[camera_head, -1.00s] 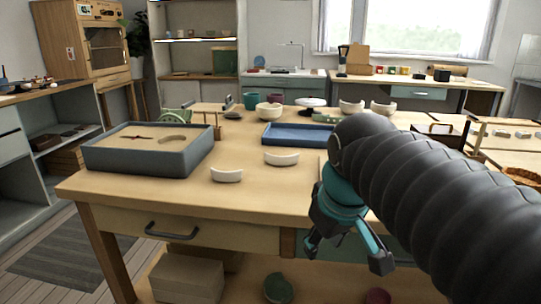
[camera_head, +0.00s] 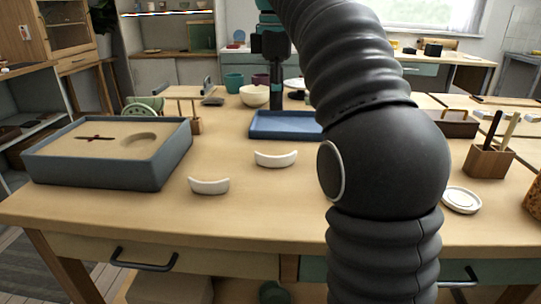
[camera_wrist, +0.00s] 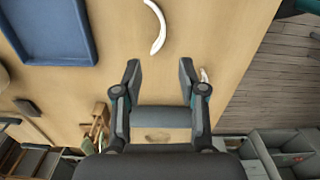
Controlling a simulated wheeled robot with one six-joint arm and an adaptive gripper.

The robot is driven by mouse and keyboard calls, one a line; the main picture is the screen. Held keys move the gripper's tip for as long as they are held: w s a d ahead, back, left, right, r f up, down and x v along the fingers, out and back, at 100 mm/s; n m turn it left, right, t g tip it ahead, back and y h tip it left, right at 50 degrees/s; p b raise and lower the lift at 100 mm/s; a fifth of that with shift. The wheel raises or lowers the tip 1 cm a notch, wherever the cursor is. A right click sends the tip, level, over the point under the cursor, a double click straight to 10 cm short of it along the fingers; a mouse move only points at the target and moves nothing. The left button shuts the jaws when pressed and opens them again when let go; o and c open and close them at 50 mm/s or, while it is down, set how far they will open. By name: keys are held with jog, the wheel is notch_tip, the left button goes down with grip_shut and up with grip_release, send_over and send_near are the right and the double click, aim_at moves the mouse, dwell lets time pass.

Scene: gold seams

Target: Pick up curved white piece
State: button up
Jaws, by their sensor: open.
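Two curved white pieces lie on the wooden table in the head view. One curved white piece (camera_head: 209,186) is nearer the front edge, and the other curved white piece (camera_head: 275,159) is a little farther back and right. In the wrist view one curved piece (camera_wrist: 158,28) lies beyond the fingertips, and another (camera_wrist: 204,75) is partly hidden by the right finger. My gripper (camera_wrist: 160,72) is open and empty, apart from both pieces. In the head view its narrow dark end (camera_head: 276,98) hangs near the blue tray (camera_head: 285,131), behind the pieces.
A grey tray of sand (camera_head: 105,164) with a curved hollow stands at the left. A white bowl (camera_head: 254,96) and teal cup (camera_head: 234,82) stand at the back. A white saucer (camera_head: 461,201) and wooden tool holder (camera_head: 489,162) are at the right. The table's front middle is clear.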

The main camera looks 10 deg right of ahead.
jog(key=b, duration=0.3)
send_over(275, 160)
jog(key=f, duration=0.5)
jog(key=w+f, duration=0.1)
jog(key=f, duration=0.2)
jog(key=shift+a, duration=0.2)
jog(key=shift+s+d+f+b, duration=0.1)
jog(key=shift+f+b, duration=0.05)
jog(key=shift+f, duration=0.8)
jog(key=shift+s+d+f+b, duration=0.1)
jog(key=shift+d+f+b, duration=0.05)
jog(key=shift+f, duration=0.75)
jog(key=shift+s+d+f+b, duration=0.1)
jog(key=shift+f+b, duration=0.05)
jog(key=shift+f, duration=0.8)
grip_shut()
